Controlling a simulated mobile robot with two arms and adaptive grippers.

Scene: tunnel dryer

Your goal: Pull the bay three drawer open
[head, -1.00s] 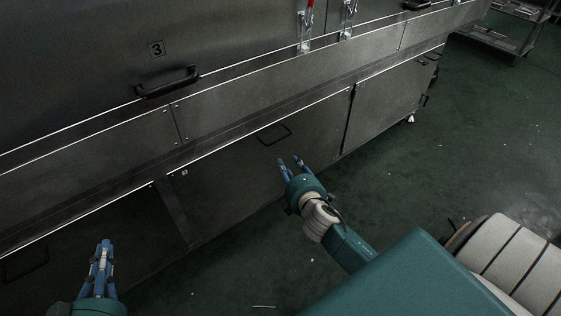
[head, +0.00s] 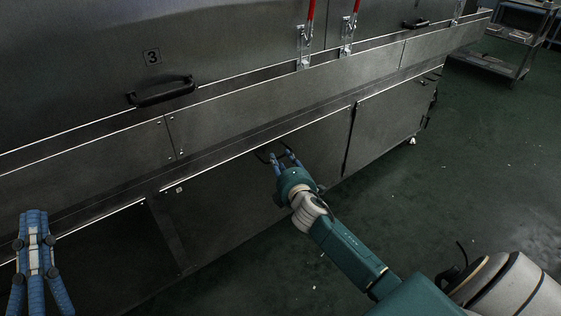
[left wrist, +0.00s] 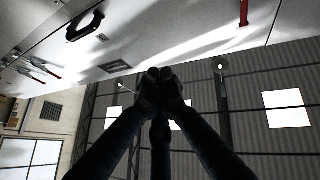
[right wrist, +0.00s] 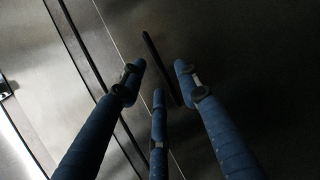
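The number 3 plate (head: 152,57) is on the upper panel of the grey dryer. Below it, a lower drawer front (head: 225,200) looks flush with the cabinet. Its thin dark handle (right wrist: 158,65) shows as a bar between the fingers in the right wrist view. In the head view my right gripper mostly hides it. My right gripper (head: 280,157) is open, its fingers spread on both sides of the bar; I cannot tell whether they touch it. My left gripper (head: 33,213) has its fingertips together and holds nothing; they also meet in the left wrist view (left wrist: 160,76).
A black handle (head: 160,92) juts out under the number plate. Red levers on clamps (head: 304,45) stand along the upper ledge. Another lower panel (head: 385,115) lies to the right. A metal shelf cart (head: 495,65) stands at the far right. The green floor in front is clear.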

